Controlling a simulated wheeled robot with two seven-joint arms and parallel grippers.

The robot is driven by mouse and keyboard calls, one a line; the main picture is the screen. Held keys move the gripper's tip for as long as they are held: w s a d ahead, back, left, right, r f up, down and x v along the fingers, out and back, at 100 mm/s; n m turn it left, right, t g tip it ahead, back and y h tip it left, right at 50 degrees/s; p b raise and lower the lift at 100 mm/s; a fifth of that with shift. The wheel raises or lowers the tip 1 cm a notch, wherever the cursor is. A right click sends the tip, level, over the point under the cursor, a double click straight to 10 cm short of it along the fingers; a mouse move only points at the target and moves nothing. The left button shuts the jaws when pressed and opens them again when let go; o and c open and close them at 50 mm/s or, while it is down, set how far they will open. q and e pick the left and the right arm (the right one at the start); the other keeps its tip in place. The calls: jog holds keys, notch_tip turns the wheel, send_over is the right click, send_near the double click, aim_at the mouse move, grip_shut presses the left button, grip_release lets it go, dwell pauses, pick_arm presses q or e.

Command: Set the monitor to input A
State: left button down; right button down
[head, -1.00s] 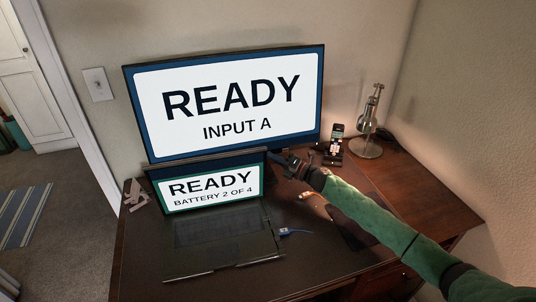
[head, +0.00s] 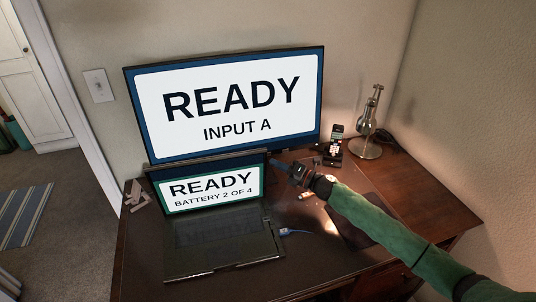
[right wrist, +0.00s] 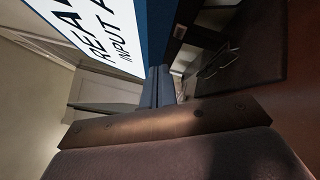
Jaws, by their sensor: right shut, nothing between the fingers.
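The monitor (head: 232,98) stands at the back of the desk. Its screen reads "READY" and "INPUT A". In the right wrist view the monitor's screen (right wrist: 88,25) shows at upper left with part of the same words. My right gripper (head: 275,163) is shut and empty, just in front of the monitor's lower right part and beside the laptop screen's upper right corner. Its shut fingers (right wrist: 158,86) show in the right wrist view near the monitor's blue edge. I cannot tell whether they touch the monitor. My left gripper is not in view.
An open laptop (head: 208,187) reading "READY, BATTERY 2 OF 4" stands before the monitor. A blue-plugged cable (head: 290,232) lies at its right. A phone on a stand (head: 334,146) and a metal lamp (head: 368,130) stand at back right. The desk's right end (head: 430,205) is clear.

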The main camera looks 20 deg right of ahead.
jog(key=shift+s+r, duration=0.15)
jog(key=shift+s, duration=0.75)
